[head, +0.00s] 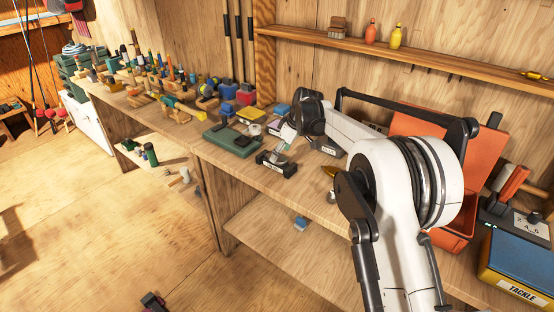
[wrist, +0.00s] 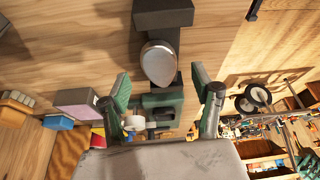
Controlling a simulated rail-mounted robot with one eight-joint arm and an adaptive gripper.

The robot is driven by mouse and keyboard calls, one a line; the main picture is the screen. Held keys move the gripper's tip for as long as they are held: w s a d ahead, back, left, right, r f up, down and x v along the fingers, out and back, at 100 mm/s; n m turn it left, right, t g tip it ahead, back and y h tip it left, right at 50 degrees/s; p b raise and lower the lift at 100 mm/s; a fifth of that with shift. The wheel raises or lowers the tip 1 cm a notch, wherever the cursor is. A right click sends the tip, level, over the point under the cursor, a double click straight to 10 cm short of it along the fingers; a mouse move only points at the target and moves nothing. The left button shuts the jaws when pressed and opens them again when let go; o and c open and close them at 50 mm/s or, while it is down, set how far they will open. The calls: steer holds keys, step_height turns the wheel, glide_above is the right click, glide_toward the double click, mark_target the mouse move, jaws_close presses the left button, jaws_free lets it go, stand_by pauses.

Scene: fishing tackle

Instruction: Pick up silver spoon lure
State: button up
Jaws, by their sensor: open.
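The silver spoon lure (wrist: 158,62) is a shiny oval in the wrist view, lying against a dark stand (wrist: 163,14). In the head view the lure (head: 279,157) looks small and pale on a black labelled stand (head: 277,166) near the workbench's front edge. My gripper (wrist: 161,84) is open, its two green-tipped fingers spread wide to either side of the lure's lower end in the picture. They look apart from it, with nothing between them gripped. In the head view my gripper (head: 286,142) is just above the stand; its fingers are partly hidden and small.
A large orange tackle box (head: 430,145) stands at the right, beyond my arm. Many small items crowd the bench's far left. The bench front (head: 243,178) is bare.

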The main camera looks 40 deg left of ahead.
steer(key=x, duration=0.2)
steer(key=shift+a+f, duration=0.1)
steer(key=shift+f, duration=0.15)
steer(key=c, duration=1.3)
steer(key=shift+r, duration=0.1)
